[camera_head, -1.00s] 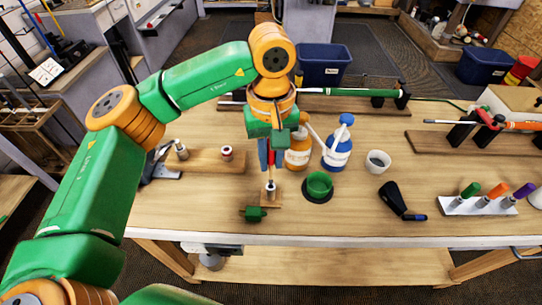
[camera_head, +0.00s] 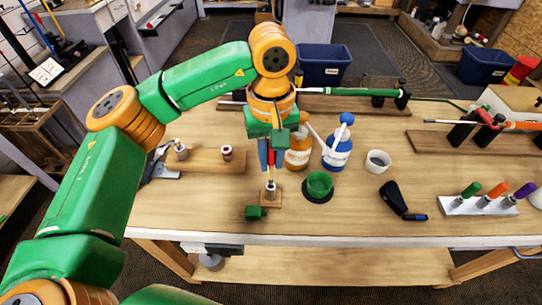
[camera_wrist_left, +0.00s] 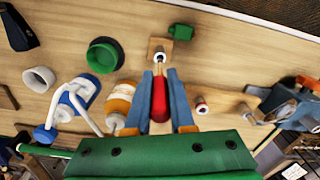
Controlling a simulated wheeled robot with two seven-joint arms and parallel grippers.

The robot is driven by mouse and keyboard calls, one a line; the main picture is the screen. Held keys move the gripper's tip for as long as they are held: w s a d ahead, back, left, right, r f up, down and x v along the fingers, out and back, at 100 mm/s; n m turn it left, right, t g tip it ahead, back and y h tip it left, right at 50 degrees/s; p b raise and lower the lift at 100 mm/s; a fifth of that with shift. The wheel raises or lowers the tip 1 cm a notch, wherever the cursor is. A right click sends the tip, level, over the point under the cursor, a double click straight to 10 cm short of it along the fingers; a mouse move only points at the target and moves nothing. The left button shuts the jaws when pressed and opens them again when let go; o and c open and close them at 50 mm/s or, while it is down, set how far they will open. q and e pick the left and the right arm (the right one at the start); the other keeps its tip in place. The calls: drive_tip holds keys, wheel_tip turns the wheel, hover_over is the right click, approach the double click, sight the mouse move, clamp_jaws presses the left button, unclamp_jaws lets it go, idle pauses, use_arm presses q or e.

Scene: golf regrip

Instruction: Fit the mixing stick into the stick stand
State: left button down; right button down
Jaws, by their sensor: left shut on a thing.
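My left gripper (camera_head: 271,155) is shut on the mixing stick, whose red handle (camera_wrist_left: 159,98) shows between the blue fingers in the left wrist view. The stick points down over the stick stand, a small wooden block (camera_head: 270,200) with a metal socket (camera_wrist_left: 161,58). The stick's thin tip is at the socket's mouth; I cannot tell whether it is inside. My right gripper is not in view.
A small green block (camera_head: 256,212) lies beside the stand. A green cup (camera_head: 319,185), orange bottle (camera_head: 298,157) and blue bottle (camera_head: 337,148) stand close on the right. A wooden board (camera_head: 205,160) lies left.

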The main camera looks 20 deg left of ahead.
sight(271, 184)
use_arm(q)
drive_tip(key=shift+f+b, duration=2.3)
drive_tip(key=shift+f, duration=0.5)
drive_tip(key=c, duration=0.7)
unclamp_jaws()
drive_tip(key=shift+r, duration=0.1)
wheel_tip(271, 184, up, 7)
drive_tip(key=shift+r, duration=0.1)
